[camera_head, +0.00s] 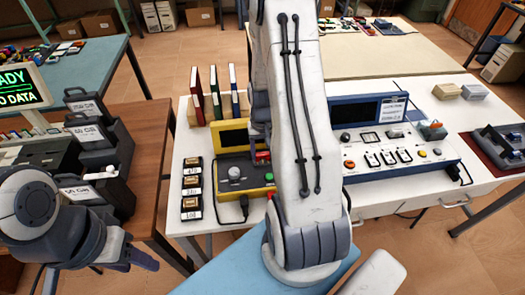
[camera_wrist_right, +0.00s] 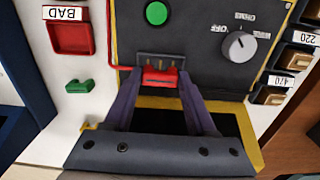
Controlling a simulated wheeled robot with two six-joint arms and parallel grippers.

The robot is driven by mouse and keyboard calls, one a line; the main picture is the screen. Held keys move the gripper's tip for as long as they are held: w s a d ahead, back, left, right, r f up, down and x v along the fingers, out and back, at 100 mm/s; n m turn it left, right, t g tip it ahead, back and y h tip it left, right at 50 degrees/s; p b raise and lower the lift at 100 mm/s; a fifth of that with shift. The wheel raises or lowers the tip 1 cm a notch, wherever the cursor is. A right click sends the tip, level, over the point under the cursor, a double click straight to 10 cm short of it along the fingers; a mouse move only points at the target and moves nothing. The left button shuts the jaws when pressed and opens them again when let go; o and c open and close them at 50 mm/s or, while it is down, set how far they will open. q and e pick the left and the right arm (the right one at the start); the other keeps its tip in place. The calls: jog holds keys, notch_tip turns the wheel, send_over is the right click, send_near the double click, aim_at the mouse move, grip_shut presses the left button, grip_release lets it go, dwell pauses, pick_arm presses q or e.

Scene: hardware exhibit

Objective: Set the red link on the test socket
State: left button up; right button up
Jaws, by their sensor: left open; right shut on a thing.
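In the right wrist view the red link (camera_wrist_right: 161,75) is held between the two fingertips of my right gripper (camera_wrist_right: 159,82), which is shut on it. The link is right at the dark test socket (camera_wrist_right: 158,60) on the tester's panel (camera_wrist_right: 195,72). I cannot tell whether it touches or sits in the socket. My left gripper (camera_head: 142,262) is open and empty at the lower left, away from the tester.
A green link (camera_wrist_right: 79,86) lies beside the tester, near a red BAD tray (camera_wrist_right: 72,38). The panel has a green button (camera_wrist_right: 157,13) and a knob (camera_wrist_right: 240,45). Labelled blocks (camera_head: 191,183) stand left of the tester; a blue instrument (camera_head: 372,140) stands right.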

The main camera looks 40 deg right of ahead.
aim_at(262, 154)
jog(key=shift+f, duration=0.2)
jog(key=o, duration=1)
jog(key=shift+o, duration=0.2)
notch_tip(262, 154, up, 11)
jog(key=p, duration=0.9)
